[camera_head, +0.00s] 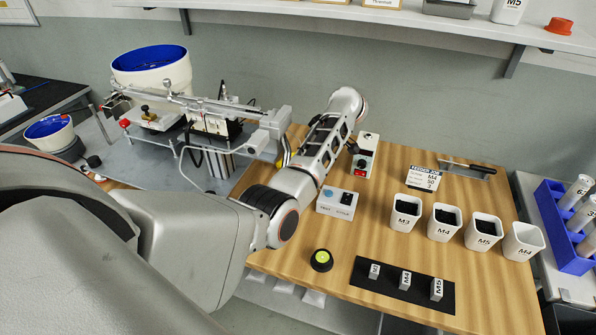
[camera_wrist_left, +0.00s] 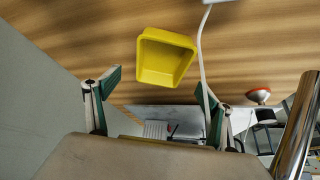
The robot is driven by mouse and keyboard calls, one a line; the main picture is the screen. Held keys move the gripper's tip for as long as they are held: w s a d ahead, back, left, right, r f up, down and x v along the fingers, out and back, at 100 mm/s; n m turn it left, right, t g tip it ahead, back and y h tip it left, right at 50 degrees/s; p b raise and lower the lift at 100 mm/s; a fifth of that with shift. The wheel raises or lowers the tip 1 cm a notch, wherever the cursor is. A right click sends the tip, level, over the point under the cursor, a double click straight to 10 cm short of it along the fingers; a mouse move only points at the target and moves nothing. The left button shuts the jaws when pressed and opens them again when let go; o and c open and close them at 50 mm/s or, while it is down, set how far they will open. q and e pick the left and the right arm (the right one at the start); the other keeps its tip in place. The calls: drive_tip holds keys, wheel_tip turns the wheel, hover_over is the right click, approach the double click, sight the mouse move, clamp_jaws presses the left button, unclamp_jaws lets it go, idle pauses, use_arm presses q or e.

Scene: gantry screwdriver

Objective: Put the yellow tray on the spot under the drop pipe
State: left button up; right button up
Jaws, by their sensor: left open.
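The yellow tray (camera_wrist_left: 166,57) lies on the wooden table in the left wrist view, open side showing and empty. My left gripper (camera_wrist_left: 160,90) is open, its two green-padded fingers spread on either side of the view with the tray ahead between them; I see no contact. In the head view my left arm reaches over the table and hides the gripper and most of the tray area. My right gripper is not in view.
The gantry screwdriver (camera_head: 205,108) and a blue-lined feeder bowl (camera_head: 150,68) stand left of my arm. A control box (camera_head: 337,202), white cups (camera_head: 405,216) and a black label mat (camera_head: 402,284) occupy the table's right. A pale cable (camera_wrist_left: 203,60) runs right of the tray.

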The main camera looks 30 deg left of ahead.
use_arm(q)
drive_tip(key=b+x, duration=0.2)
drive_tip(key=x, duration=0.4)
drive_tip(key=shift+s+d+f, duration=0.1)
drive_tip(key=shift+s+d, duration=0.05)
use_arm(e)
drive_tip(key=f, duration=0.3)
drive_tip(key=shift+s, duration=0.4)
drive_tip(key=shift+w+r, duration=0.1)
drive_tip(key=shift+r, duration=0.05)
use_arm(q)
drive_tip(key=shift+f, duration=0.2)
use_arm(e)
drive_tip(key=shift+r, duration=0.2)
use_arm(q)
drive_tip(key=c, duration=1.2)
drive_tip(key=shift+c, duration=0.8)
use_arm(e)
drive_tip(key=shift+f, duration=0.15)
use_arm(q)
drive_tip(key=shift+r, duration=0.1)
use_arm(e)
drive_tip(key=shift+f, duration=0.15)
